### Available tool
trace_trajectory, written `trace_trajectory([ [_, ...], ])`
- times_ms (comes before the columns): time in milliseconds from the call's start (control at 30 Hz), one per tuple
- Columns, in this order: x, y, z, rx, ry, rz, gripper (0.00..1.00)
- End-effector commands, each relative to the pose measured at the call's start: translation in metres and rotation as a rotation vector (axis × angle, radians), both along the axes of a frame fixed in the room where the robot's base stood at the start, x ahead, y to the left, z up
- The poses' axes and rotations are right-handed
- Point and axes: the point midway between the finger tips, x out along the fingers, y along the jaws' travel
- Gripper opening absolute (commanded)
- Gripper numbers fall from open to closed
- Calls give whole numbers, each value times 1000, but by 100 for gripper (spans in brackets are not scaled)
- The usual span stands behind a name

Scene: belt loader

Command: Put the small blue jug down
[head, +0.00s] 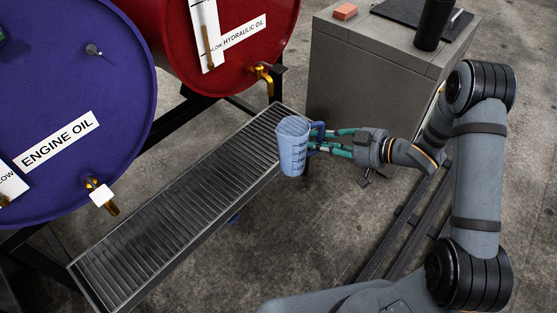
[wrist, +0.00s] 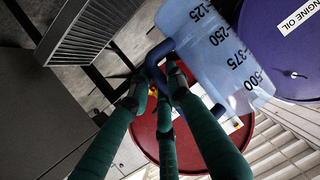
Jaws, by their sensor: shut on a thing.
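The small blue jug (head: 292,150) is translucent light blue with dark volume marks and a darker blue handle. In the head view it is roughly upright near the upper right end of the grated drip tray (head: 150,240), overlapping its right edge. I cannot tell whether its base touches anything. My gripper (head: 316,140), with green fingers, is shut on the jug's handle from the right. In the wrist view the fingers (wrist: 158,84) close around the handle, and the jug (wrist: 215,50) shows marks from 125 to 500.
The red hydraulic oil drum (head: 225,40) has a brass tap (head: 263,75) above the tray's far end. The blue engine oil drum (head: 60,110) stands left with its tap (head: 104,196). A grey cabinet (head: 365,85) holds a red block, black mat and black cylinder. Most grating is clear.

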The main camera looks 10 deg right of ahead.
Motion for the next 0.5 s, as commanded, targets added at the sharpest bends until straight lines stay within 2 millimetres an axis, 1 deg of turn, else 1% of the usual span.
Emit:
trace_trajectory([
  [33, 20, -4, -37, -3, -5, -15, 0],
  [100, 46, -12, -57, -4, -5, -46, 0],
  [300, 116, -32, -112, -9, -5, -138, 0],
  [400, 145, -42, -133, -11, -8, -187, 0],
  [500, 169, -49, -149, -11, -12, -230, 0],
])
